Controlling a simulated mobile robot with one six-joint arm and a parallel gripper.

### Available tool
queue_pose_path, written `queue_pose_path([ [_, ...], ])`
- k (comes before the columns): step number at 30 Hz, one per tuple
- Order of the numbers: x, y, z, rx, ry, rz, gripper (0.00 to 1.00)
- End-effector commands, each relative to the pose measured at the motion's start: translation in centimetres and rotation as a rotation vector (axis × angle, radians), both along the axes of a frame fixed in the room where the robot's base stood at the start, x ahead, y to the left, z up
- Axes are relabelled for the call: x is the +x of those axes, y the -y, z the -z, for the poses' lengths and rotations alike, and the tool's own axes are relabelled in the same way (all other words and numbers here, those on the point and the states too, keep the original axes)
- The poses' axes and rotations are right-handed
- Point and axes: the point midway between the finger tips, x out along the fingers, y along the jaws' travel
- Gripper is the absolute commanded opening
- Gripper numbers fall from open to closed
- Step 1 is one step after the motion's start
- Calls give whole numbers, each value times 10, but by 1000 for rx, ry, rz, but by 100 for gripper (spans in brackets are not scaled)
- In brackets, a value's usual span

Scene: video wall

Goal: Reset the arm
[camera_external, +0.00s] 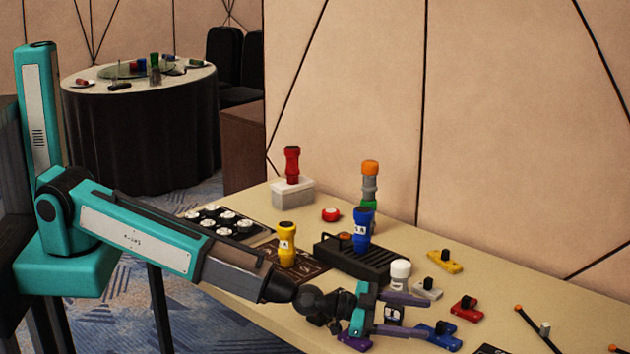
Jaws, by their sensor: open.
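My arm, teal and black, reaches from the left out over the near edge of the beige table (255,203). My gripper (428,316) is at the arm's end, low over the front of the table, with its two purple-grey fingers spread apart. A dark object with a white label (394,315) shows between the fingers; I cannot tell whether they touch it. A white-capped canister (400,271) stands just behind the upper finger. A blue piece (440,334) lies just beyond the lower fingertip.
Yellow (445,261), white (427,288) and red (466,307) pieces lie right of the gripper. A yellow canister (287,243) stands near the forearm. The wall borders the table's back.

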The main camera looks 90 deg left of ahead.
Motion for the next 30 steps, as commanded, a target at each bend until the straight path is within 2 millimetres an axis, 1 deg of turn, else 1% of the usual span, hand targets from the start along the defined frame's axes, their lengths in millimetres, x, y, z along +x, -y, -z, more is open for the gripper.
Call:
queue_pose_path([
  [1,-8,25,10,16,-14,42,59],
  [2,-12,37,15,28,-21,66,59],
  [3,-18,55,21,42,-33,98,59],
  [5,-28,80,31,65,-50,144,59],
  [6,-35,96,39,81,-63,175,59],
  [8,-48,121,51,105,-83,222,59],
  [9,-57,137,59,123,-97,253,59],
  [12,-80,172,81,167,-138,327,59],
  [15,-105,198,106,208,-188,388,59],
  [16,-113,203,114,219,-208,402,59],
  [19,-137,212,142,253,-280,442,59],
  [21,-153,209,164,272,-342,456,59],
  [23,-165,201,182,283,-400,458,59],
  [26,-184,179,212,291,-505,444,59],
  [29,-205,149,241,288,-620,413,59],
  [30,-213,135,251,283,-667,394,59],
])
